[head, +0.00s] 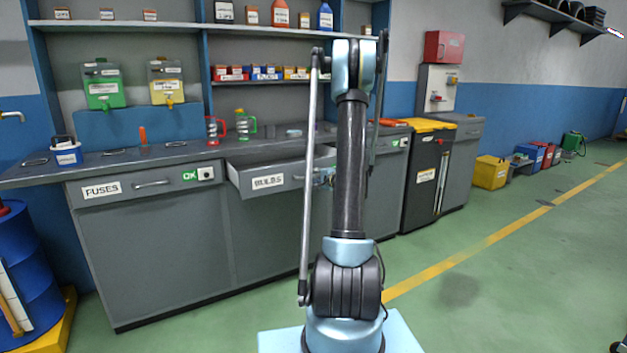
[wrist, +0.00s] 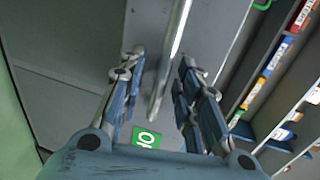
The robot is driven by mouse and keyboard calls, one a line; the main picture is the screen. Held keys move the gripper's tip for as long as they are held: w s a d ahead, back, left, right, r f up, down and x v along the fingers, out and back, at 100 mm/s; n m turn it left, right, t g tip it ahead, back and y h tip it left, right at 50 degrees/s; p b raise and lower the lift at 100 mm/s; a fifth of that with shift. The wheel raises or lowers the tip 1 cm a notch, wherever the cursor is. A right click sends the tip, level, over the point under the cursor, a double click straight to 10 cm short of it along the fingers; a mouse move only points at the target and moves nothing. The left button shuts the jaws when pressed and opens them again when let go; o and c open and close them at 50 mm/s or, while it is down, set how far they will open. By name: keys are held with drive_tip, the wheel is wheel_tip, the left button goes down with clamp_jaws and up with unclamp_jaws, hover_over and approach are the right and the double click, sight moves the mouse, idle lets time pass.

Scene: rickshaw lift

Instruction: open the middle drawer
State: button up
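The middle drawer (head: 245,184), labelled BULBS, is pulled partly out of the grey bench, between the FUSES drawer on its left and another drawer on its right. My arm hides its right end in the head view. My gripper (wrist: 160,68) is open, with its two fingers apart. A bar handle (wrist: 160,88) runs between the fingers in the wrist view, with a gap visible on each side. A green OK label (wrist: 147,139) shows just below the handle's end. In the head view the gripper is mostly hidden behind my arm near the drawer's right end.
The FUSES drawer (head: 125,189) is shut. The bench top (head: 60,172) carries dispensers, springs and small items. Shelves with bottles and bins stand above. A black cabinet with a yellow top (head: 425,180) stands to the right. A blue barrel (head: 22,265) stands at the left.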

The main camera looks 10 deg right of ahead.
drive_tip(key=v, duration=1.1)
drive_tip(key=s+a+n+g, duration=0.7)
drive_tip(key=s+a+n, duration=0.1)
drive_tip(key=s+a, duration=0.8)
drive_tip(key=s+d+f+n+g+h, duration=0.1)
drive_tip(key=s+f+n+g, duration=0.1)
drive_tip(key=s, duration=0.7)
drive_tip(key=s+d+f+n+g+h, duration=0.1)
drive_tip(key=s+f+n+h, duration=0.1)
drive_tip(key=s, duration=0.7)
drive_tip(key=s+d+f+n+g+h, duration=0.1)
drive_tip(key=s+f+n+g, duration=0.1)
drive_tip(key=s, duration=0.8)
drive_tip(key=shift+d+n+g+h, duration=0.3)
drive_tip(key=shift+d+h, duration=0.05)
drive_tip(key=shift+h, duration=0.05)
